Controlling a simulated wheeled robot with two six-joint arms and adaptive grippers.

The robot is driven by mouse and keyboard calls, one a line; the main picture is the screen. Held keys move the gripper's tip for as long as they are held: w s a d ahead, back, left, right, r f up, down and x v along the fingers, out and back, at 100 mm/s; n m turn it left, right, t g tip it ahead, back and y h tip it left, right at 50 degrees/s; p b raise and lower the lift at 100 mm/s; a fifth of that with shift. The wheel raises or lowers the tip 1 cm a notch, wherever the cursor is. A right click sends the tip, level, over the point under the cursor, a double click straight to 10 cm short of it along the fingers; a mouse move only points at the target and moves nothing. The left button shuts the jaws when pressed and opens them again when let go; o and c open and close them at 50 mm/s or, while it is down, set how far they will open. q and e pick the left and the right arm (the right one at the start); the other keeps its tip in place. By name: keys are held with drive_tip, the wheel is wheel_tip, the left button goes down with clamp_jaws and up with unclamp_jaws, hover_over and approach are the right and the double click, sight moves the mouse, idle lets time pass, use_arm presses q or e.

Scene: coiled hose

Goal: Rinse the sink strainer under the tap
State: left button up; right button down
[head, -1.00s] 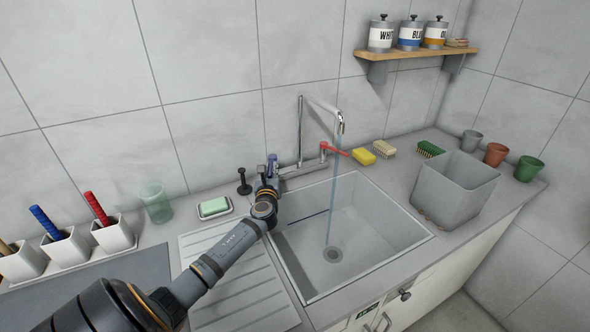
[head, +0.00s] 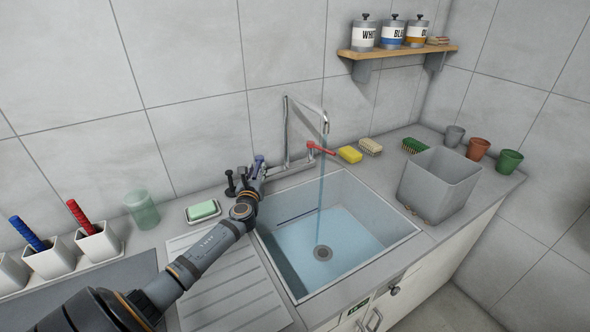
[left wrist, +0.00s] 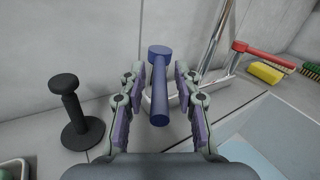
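The chrome tap (head: 287,130) stands behind the sink (head: 408,236), and a thin water stream (head: 321,185) falls from its spout. Bluish water covers the sink floor. A round grey drain piece (head: 323,253) shows through it; I cannot tell whether it is the strainer. The tap has a red lever (head: 322,149) on the right and a blue lever (head: 259,160) on the left. My left gripper (left wrist: 160,80) is open, with the blue lever (left wrist: 159,95) between its fingers and gaps at both sides. My right gripper is not in view.
A black knobbed post (left wrist: 75,110) stands just left of my left gripper. Green soap (head: 203,209) lies in a dish farther left. A yellow sponge (head: 349,154), brushes and a grey tub (head: 438,187) are on the right. The ribbed drainboard (head: 215,290) is bare.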

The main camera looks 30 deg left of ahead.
use_arm(q)
drive_tip(key=v, duration=1.2)
idle(0.3)
